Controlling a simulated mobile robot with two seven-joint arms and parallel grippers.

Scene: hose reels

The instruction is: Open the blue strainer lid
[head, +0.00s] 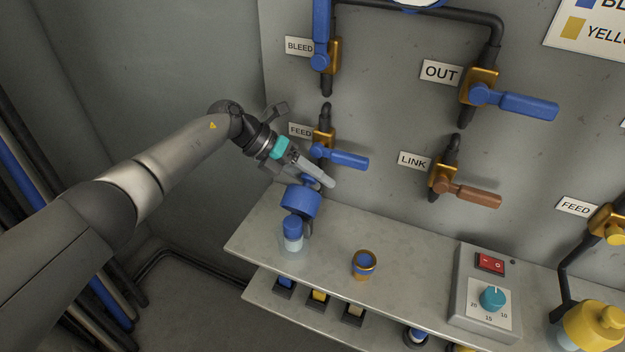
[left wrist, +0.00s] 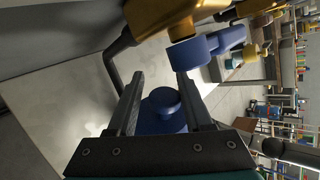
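The blue strainer lid (head: 300,202) is a round blue cap with a small knob, low on the wall under the left FEED valve. It also shows in the left wrist view (left wrist: 160,122), with its knob between the two fingers. My left gripper (head: 318,181) reaches in from the left, just above the lid and partly covering the knob in the head view. In the left wrist view its fingers (left wrist: 160,80) are apart, with gaps on both sides of the knob. My right gripper is in neither view.
A blue valve handle (head: 340,156) sits close beside my left gripper. A blue-topped clear piece (head: 292,232) stands below the lid on the grey shelf (head: 400,276). A brass and blue ring (head: 364,263) and a timer box (head: 486,294) are to the right.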

